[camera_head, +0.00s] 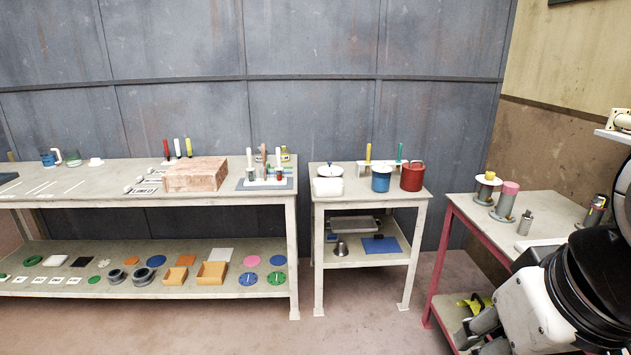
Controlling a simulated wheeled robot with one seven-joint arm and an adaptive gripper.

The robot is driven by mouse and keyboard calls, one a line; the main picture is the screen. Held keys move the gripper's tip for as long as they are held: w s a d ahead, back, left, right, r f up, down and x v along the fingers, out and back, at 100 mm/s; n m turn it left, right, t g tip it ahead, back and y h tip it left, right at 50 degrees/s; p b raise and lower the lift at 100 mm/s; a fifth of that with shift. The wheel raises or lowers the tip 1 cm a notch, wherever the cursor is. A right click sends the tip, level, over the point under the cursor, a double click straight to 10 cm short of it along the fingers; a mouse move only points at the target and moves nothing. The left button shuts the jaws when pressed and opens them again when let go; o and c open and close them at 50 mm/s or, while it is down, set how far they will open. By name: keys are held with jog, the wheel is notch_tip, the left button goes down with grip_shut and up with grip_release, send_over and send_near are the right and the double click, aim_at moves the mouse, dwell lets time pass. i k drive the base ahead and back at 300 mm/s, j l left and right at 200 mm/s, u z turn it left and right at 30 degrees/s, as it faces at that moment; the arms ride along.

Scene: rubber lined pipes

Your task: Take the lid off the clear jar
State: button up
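A small see-through, greenish jar (73,158) stands at the back of the long left table, between a blue mug and a small white piece. It is too small to tell whether a lid sits on it. Another small jar-like item with yellow on it (285,153) stands at the back right of the same table; I cannot tell if it is clear. White and black links of my arm fill the lower right corner. I cannot make out my gripper there, and it is far from both jars.
The long table (120,207) also holds a brick-like block (196,174) and upright sticks. A middle table (372,197) holds a blue pot (381,179) and a red pot (412,176). A red-legged table (452,210) stands right. Open floor lies in front.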

aim_at(381, 168)
jog(key=i, duration=1.9)
jog(key=i+z, duration=0.2)
jog(key=i, duration=0.3)
jog(key=i+j+z, duration=0.15)
jog(key=i, duration=0.3)
jog(key=i+j+z, duration=0.2)
jog(key=i, duration=0.3)
